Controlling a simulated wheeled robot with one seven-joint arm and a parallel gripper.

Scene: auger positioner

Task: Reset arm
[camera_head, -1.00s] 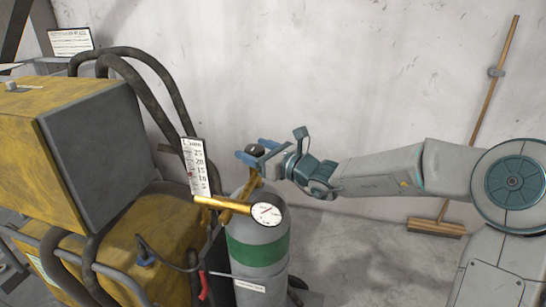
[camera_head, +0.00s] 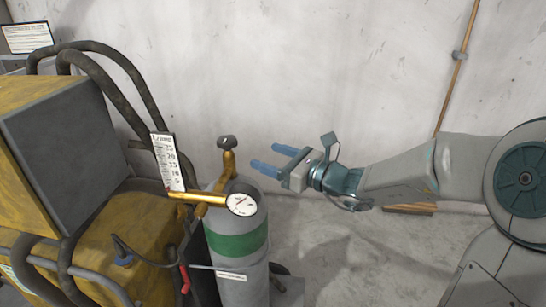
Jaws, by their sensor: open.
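My gripper (camera_head: 270,160) is open and empty, with its blue fingers pointing left. It is in the middle of the head view, right of the dark valve knob (camera_head: 228,142) on the gas cylinder (camera_head: 238,262), and a gap shows between them. My arm (camera_head: 415,175) reaches in from the right. The cylinder is grey with a green band and stands upright. A brass regulator with a round white gauge (camera_head: 242,204) and an upright flow scale (camera_head: 168,162) sits at its top.
A yellow and grey machine (camera_head: 60,150) with black hoses (camera_head: 120,65) fills the left. A broom (camera_head: 458,55) leans on the wall at the right behind my arm. The grey wall (camera_head: 330,60) is bare above my gripper. Floor (camera_head: 350,255) shows clear below it.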

